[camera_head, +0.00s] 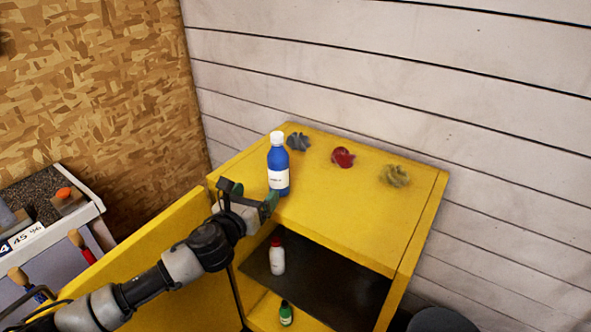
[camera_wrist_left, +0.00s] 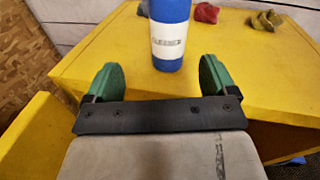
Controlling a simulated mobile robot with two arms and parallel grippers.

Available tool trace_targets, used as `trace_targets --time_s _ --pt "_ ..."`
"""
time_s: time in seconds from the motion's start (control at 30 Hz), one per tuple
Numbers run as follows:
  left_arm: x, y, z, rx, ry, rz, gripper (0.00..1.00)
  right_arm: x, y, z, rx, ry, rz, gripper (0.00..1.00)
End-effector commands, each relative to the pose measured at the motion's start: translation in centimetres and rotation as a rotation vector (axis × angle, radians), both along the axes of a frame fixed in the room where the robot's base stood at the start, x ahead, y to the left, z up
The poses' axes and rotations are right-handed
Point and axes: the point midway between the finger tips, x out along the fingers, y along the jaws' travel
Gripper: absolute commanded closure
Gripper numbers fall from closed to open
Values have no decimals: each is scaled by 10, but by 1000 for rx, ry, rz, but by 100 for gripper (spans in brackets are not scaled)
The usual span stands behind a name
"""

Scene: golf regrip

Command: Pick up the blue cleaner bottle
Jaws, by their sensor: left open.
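The blue cleaner bottle (camera_head: 278,166) with a white cap and white label stands upright on top of the yellow cabinet (camera_head: 335,215), near its front left edge. My left gripper (camera_head: 250,194) is open just in front of the bottle, at about the height of the cabinet top. In the left wrist view the bottle (camera_wrist_left: 170,38) is centred beyond the gap between the green fingertips of the left gripper (camera_wrist_left: 159,75). The fingers do not appear to touch it. My right gripper is not in view.
Grey (camera_head: 298,141), red (camera_head: 343,157) and olive (camera_head: 396,176) crumpled rags lie on the cabinet top. A white bottle with a red cap (camera_head: 277,257) and a small green bottle (camera_head: 286,313) stand inside the cabinet. The yellow door (camera_head: 150,248) is open at the left.

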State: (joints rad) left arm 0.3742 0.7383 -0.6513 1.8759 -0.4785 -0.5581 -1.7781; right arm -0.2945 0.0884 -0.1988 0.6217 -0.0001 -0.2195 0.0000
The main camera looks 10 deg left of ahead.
Motion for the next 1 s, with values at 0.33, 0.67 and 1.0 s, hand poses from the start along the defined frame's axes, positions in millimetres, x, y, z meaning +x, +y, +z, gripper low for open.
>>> trace_targets --time_s 0.33,0.67,1.0 --pt "32 -14 21 93 -61 -22 14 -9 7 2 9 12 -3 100" --pt "60 -20 19 89 -58 -23 14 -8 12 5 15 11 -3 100" --pt "99 -30 15 90 -58 -23 14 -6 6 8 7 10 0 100"
